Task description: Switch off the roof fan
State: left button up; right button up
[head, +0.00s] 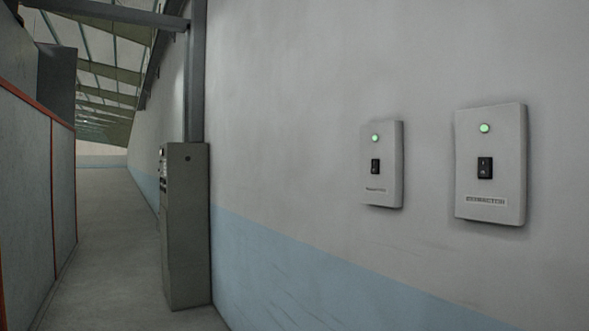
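Two light grey switch boxes are mounted on the wall to the right. The left box (383,149) has a lit green lamp (375,138) above a black rocker switch (375,166); its small label is too blurred to read. The right box (508,150) looks larger and has a lit green lamp (485,128) above a black rocker switch (485,168). Its label (485,200) seems to read "EXTRACTOR". I cannot tell which way either rocker is tipped. No roof fan shows. Neither of my grippers is in view.
A tall grey cabinet (187,225) stands against the wall, left of the boxes. A partition with red edging (45,180) runs along the left. Between them a clear concrete floor aisle (110,240) runs back under a sloping roof. The wall (290,110) around the boxes is bare.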

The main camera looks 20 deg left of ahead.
aim_at(374, 171)
jog(key=u, duration=0.3)
jog(key=i+l+z, duration=0.2)
jog(key=i, duration=2.1)
jog(key=j, duration=0.1)
